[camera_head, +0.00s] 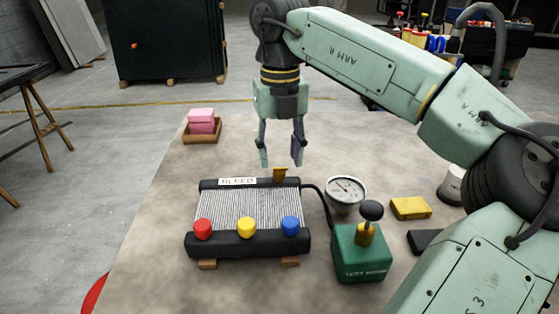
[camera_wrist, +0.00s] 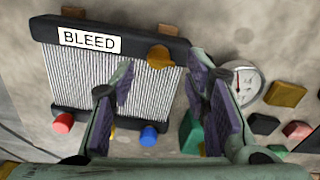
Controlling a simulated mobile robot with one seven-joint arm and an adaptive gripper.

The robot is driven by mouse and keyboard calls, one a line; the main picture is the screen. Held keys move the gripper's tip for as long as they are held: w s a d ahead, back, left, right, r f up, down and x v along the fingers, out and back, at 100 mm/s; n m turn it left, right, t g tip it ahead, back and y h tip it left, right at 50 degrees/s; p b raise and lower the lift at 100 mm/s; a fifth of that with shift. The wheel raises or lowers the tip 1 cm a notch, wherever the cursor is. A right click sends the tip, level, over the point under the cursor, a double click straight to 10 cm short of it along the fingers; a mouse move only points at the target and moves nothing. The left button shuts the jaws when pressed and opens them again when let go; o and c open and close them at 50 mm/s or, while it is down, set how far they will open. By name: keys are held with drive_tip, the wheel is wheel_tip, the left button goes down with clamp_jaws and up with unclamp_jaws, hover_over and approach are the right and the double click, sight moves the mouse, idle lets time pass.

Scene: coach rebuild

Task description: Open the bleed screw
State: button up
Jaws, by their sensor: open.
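The bleed screw, a small brass-coloured wing piece (camera_head: 280,174), sticks up from the top bar of the radiator (camera_head: 247,244) near its right end. In the wrist view the bleed screw (camera_wrist: 160,55) shows near the BLEED label (camera_wrist: 89,39), between the directions of my two fingers. My gripper (camera_head: 281,160) points down just above and behind the screw in the head view, fingers spread and empty. In the wrist view my gripper (camera_wrist: 160,75) has its fingers apart, and no contact with the screw shows.
Red (camera_head: 203,228), yellow (camera_head: 246,228) and blue (camera_head: 290,225) caps line the radiator's front. A hose runs from the radiator toward the right. A gauge (camera_head: 346,190), a green test pump (camera_head: 360,255) and a yellow block (camera_head: 410,208) stand right. A wooden tray (camera_head: 202,136) holds pink blocks.

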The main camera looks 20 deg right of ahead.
sight(279, 168)
drive_tip(key=shift+f, duration=1.6)
drive_tip(key=shift+c, duration=0.2)
clamp_jaws()
